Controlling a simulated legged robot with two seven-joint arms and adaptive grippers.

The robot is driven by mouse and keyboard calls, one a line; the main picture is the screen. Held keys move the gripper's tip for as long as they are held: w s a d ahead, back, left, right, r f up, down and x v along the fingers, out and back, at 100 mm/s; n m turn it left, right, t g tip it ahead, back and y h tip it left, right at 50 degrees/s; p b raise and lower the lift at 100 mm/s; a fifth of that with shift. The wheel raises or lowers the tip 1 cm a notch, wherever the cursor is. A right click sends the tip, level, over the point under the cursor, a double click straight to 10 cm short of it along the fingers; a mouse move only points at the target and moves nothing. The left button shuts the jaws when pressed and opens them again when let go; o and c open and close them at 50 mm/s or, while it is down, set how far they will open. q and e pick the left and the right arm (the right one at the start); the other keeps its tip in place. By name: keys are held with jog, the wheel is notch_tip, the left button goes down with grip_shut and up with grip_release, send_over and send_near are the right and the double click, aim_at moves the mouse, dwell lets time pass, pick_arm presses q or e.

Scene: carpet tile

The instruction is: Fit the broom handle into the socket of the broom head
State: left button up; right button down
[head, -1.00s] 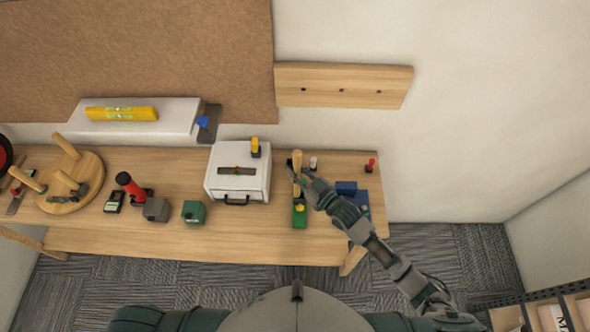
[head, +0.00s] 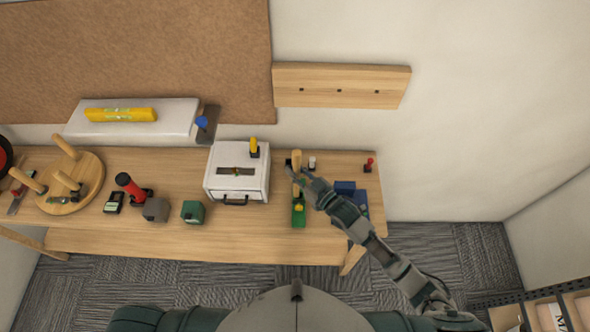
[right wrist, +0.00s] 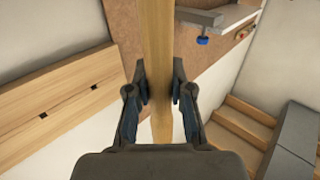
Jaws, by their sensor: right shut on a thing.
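The wooden broom handle (head: 297,160) stands roughly upright over the right part of the workbench. It also shows in the right wrist view (right wrist: 157,50) as a long pale bar between the fingers. My right gripper (head: 300,177) is shut on the handle, and both fingers flank it in the right wrist view (right wrist: 158,88). A green block with a yellow part on top, apparently the broom head (head: 299,217), lies on the bench just below the gripper in the picture. I cannot tell whether the handle's lower end is in its socket. My left gripper is out of view.
A white case (head: 222,189) stands left of the handle. A blue object (head: 345,187) is close to the right, partly behind my arm. A small red-topped item (head: 369,164) stands near the bench's right end. The bench front (head: 250,240) is bare.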

jog(key=shift+d, duration=0.1)
jog(key=shift+w+d, duration=0.1)
jog(key=shift+d, duration=0.55)
jog(key=shift+a, duration=0.1)
jog(key=shift+a+p, duration=0.1)
jog(key=shift+p, duration=0.2)
dwell(0.7)
jog(key=shift+f+b, duration=1.7)
jog(key=shift+f, duration=0.65)
jog(key=c, duration=1)
grip_release()
jog(key=shift+o, duration=0.2)
